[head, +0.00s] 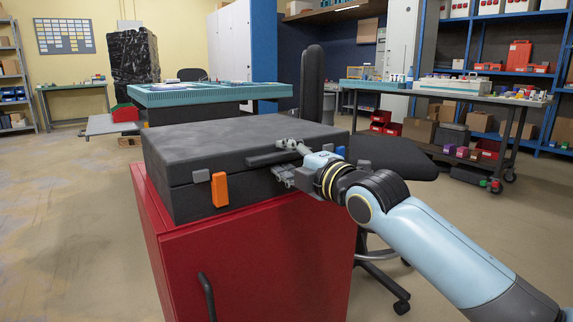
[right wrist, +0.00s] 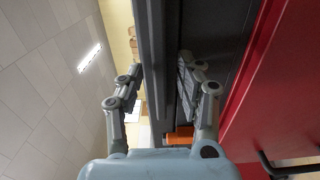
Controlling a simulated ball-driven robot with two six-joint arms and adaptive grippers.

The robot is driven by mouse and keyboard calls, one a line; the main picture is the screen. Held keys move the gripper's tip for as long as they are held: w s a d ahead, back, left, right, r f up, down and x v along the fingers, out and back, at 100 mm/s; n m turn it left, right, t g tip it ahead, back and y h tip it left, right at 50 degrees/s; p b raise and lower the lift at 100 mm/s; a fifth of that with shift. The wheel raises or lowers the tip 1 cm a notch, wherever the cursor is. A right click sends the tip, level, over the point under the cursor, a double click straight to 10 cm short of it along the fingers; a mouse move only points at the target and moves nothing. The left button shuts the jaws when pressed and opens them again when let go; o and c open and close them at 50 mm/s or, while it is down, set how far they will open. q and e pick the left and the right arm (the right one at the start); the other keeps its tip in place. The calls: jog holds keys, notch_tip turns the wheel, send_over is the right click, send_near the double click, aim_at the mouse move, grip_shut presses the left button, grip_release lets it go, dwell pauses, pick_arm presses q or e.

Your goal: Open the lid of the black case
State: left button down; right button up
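The black case (head: 240,138) lies flat on top of a red cabinet, with its lid down. A dark bar-like lip (head: 272,159) sticks out from the front of the lid. An orange latch (head: 220,189) sits on the case's front face. My right gripper (head: 287,158) is at the front lip, one finger above it and one below. In the right wrist view, the lip (right wrist: 157,70) runs between the two spread fingers, with a visible gap on the left finger's side. My left gripper is not in view.
The red cabinet (head: 270,265) stands under the case, with a dark handle (head: 207,296) on its front. An office chair (head: 392,158) is close behind on the right. A teal-topped table (head: 210,94) stands behind the case. The floor at left is clear.

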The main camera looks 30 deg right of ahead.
jog(key=shift+c, duration=0.3)
grip_shut()
